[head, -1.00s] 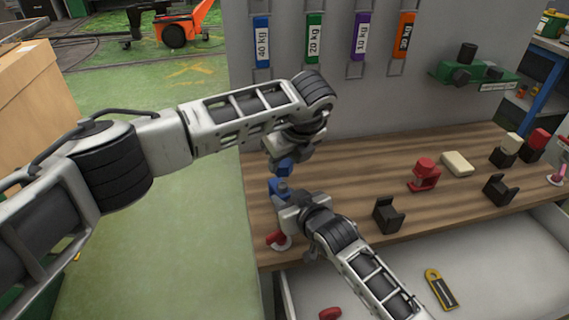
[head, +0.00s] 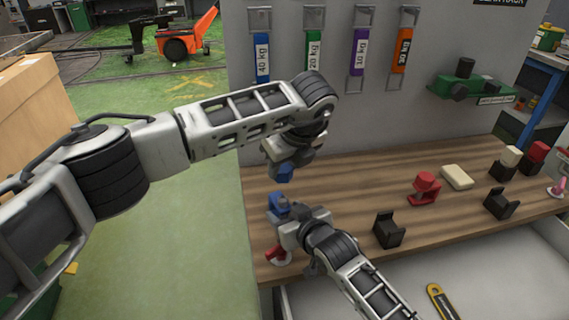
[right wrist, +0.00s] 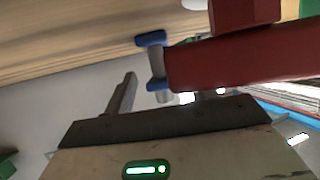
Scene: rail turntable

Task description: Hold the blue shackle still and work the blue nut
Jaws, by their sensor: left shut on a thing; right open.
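My left gripper (head: 287,157) is shut on a blue part, which looks like the blue shackle (head: 284,173), above the left end of the bench. My right gripper (head: 287,224) is below it and open. A second blue part, perhaps the blue nut (head: 278,206), is beside the right gripper's tips; its shape is too small to tell. In the right wrist view a grey pin with blue ends (right wrist: 154,62) stands against a red bar (right wrist: 235,55), beyond a dark finger. I cannot tell which blue part that is.
A red part on a white disc (head: 276,254) is at the bench's left front corner. Black cradles (head: 389,232), a red clamp (head: 424,188) and a cream block (head: 457,177) stand to the right on the wooden bench (head: 345,190). An open drawer (head: 500,268) lies in front.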

